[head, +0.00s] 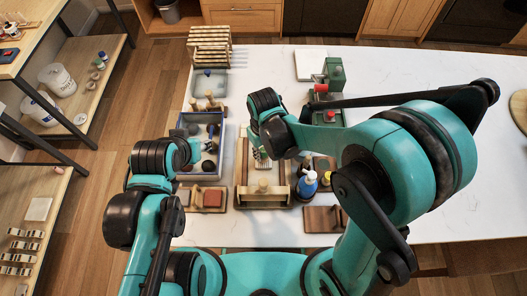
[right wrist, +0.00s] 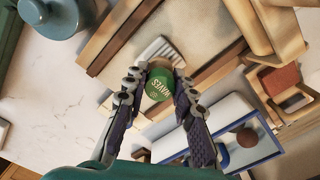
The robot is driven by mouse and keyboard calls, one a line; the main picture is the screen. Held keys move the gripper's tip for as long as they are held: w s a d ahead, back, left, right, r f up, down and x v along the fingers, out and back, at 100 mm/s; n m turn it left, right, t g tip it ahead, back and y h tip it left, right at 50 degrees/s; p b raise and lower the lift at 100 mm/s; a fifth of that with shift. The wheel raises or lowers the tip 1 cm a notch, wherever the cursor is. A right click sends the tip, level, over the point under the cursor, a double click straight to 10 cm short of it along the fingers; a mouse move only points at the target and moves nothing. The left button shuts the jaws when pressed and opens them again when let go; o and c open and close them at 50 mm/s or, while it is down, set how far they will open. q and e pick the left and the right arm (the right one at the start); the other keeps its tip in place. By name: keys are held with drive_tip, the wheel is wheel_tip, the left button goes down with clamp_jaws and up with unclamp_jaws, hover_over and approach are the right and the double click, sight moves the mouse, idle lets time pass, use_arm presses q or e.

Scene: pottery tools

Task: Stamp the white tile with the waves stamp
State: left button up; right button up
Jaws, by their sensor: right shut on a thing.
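My right gripper (right wrist: 160,82) is shut on the waves stamp (right wrist: 159,84), whose green round top is lettered WAVES in the right wrist view. A pale ridged piece (right wrist: 158,48) shows just past the stamp; I cannot tell whether it is the stamp's foot or the white tile. It lies over the wooden-framed board (head: 242,190), in the middle of the table. In the head view my right wrist hides most of the stamp. My left gripper (head: 192,150) is over the blue tray (head: 221,150); its fingers are hidden.
A red pad in a wooden holder (head: 209,198) lies left of the board. A wooden rack (head: 208,47), a white slab (head: 310,64) and a green device (head: 336,73) are farther back. The table's right side is mostly clear.

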drive_tip(key=shift+r+p, duration=1.6)
drive_tip(key=shift+r, duration=0.9)
drive_tip(key=shift+f, duration=0.1)
drive_tip(key=shift+f+b, duration=2.25)
drive_tip(key=shift+f, duration=0.1)
drive_tip(key=shift+f+b, duration=0.6)
drive_tip(key=shift+r, duration=0.15)
drive_tip(key=shift+r+p, duration=2.25)
drive_tip(key=shift+r, duration=0.65)
